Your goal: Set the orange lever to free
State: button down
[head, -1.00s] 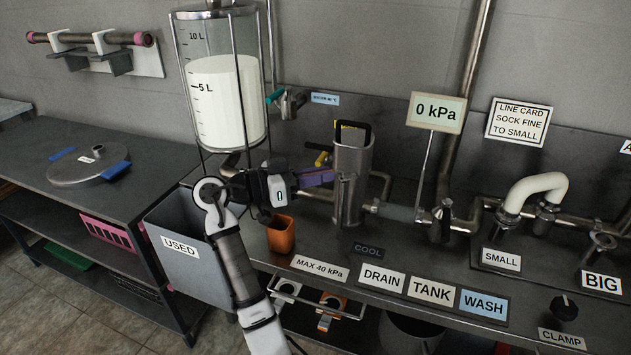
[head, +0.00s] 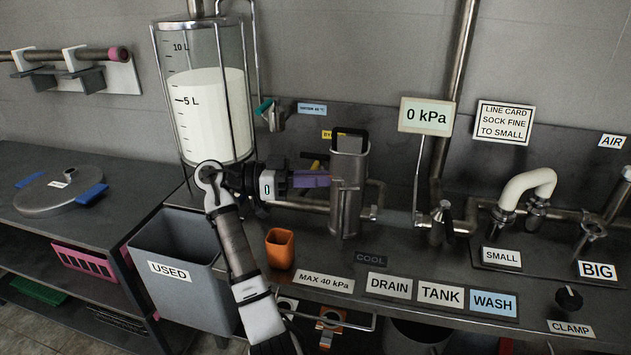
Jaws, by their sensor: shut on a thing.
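My gripper (head: 300,179) is at the left side of an upright steel canister (head: 348,195) with a black handle on top. Its dark jaws are shut on a purple piece (head: 312,179), whose right end meets or overlaps the canister's wall; I cannot tell if they touch. I cannot clearly make out an orange lever. Orange parts (head: 331,315) with pale metal show under the counter's front edge, partly hidden. An orange open cup (head: 280,248) stands on the counter below my gripper.
A grey USED bin (head: 200,250) hangs at the counter's left. The milk vessel (head: 207,115) stands behind my arm. Pipes, a 0 kPa sign (head: 427,115) and a black knob (head: 568,297) lie right.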

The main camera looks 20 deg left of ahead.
jog(key=shift+w+a+m+g, duration=0.1)
jog(key=shift+w+m+g, duration=0.15)
jog(key=shift+g, duration=0.25)
jog(key=c, duration=1.4)
grip_release()
notch_tip(320, 180, up, 20)
jog(key=b, duration=0.1)
